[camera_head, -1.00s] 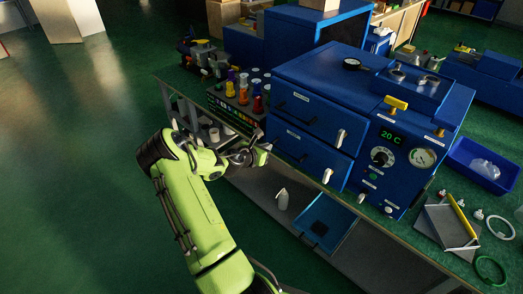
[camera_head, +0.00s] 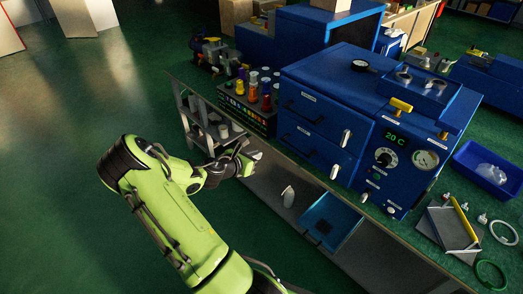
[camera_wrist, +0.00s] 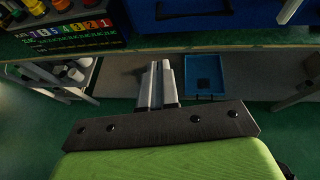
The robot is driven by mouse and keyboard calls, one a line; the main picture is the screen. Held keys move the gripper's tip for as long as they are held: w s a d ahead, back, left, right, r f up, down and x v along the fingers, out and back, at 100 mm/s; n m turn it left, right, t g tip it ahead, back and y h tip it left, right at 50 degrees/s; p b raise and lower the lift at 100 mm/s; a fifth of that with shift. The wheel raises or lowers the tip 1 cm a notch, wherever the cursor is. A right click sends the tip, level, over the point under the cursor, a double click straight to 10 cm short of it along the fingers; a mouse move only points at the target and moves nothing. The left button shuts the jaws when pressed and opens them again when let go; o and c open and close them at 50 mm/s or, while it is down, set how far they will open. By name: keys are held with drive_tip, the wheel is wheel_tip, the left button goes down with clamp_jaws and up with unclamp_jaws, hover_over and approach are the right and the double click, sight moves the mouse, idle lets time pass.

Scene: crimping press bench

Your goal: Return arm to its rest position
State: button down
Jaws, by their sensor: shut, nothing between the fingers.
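My gripper (camera_head: 247,162) is at the end of my green arm, in front of the bench's left part and left of the blue press cabinet (camera_head: 318,127). In the wrist view my gripper (camera_wrist: 160,68) points toward the bench's lower shelf, its two grey fingers together and nothing between them. The fingers appear apart from the bench. The drawers of the cabinet look closed, and its display reads 20 °C.
A rack of coloured spools (camera_head: 240,113) is on the bench top. A blue bin (camera_head: 492,166) lies at right. Green floor (camera_head: 60,170) at left is clear.

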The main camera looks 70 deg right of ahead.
drive_tip(key=w+a+r+m+t+y, duration=0.2)
drive_tip(key=w+a+r+m, duration=0.15)
drive_tip(key=a, duration=0.35)
drive_tip(key=w+a+r+m+t+y, duration=0.1)
drive_tip(key=w+a+r+m+y, duration=0.2)
drive_tip(key=a, duration=0.4)
drive_tip(key=w+a+r+m+t+y, duration=0.2)
drive_tip(key=a+r+m, duration=0.15)
drive_tip(key=a, duration=0.35)
drive_tip(key=s+a+r+m+t+y, duration=0.1)
drive_tip(key=s+a+r+y, duration=0.1)
drive_tip(key=a, duration=0.5)
drive_tip(key=s+a+r+m+t+y, duration=0.1)
drive_tip(key=s+a+r+m, duration=0.1)
drive_tip(key=s+a+r, duration=0.3)
drive_tip(key=s+a+r+m+t+y, duration=0.1)
drive_tip(key=s+a, duration=0.4)
drive_tip(key=a, duration=0.6)
wheel_tip(320, 180, up, 2)
drive_tip(key=shift+a+r+m+t+y, duration=0.15)
drive_tip(key=shift+r+m+t+y, duration=0.2)
drive_tip(key=shift+m+y, duration=0.35)
drive_tip(key=shift+s+f, duration=0.1)
